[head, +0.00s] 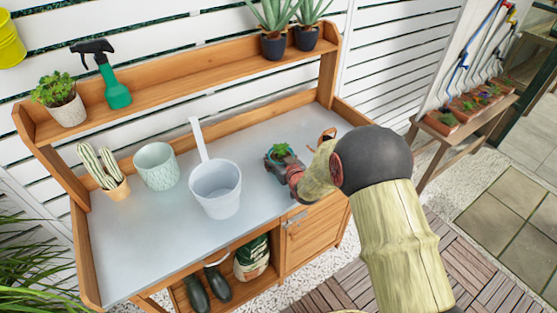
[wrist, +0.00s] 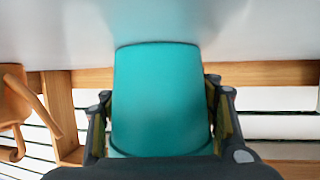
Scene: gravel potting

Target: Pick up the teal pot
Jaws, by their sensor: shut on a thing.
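The teal pot (wrist: 158,98) fills the middle of the wrist view, with a dark gripper finger on each side of it. My gripper (head: 283,165) is shut on it, over the right part of the grey worktop in the head view. I cannot tell whether the pot's base touches the worktop.
On the worktop (head: 150,240) stand a white handled vessel (head: 216,192), a pale mint pot (head: 157,168) and a cactus in an orange pot (head: 115,190). An orange object (head: 328,135) lies behind my gripper. The upper shelf (head: 190,75) holds plants and a spray bottle (head: 115,92). The worktop's front left is clear.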

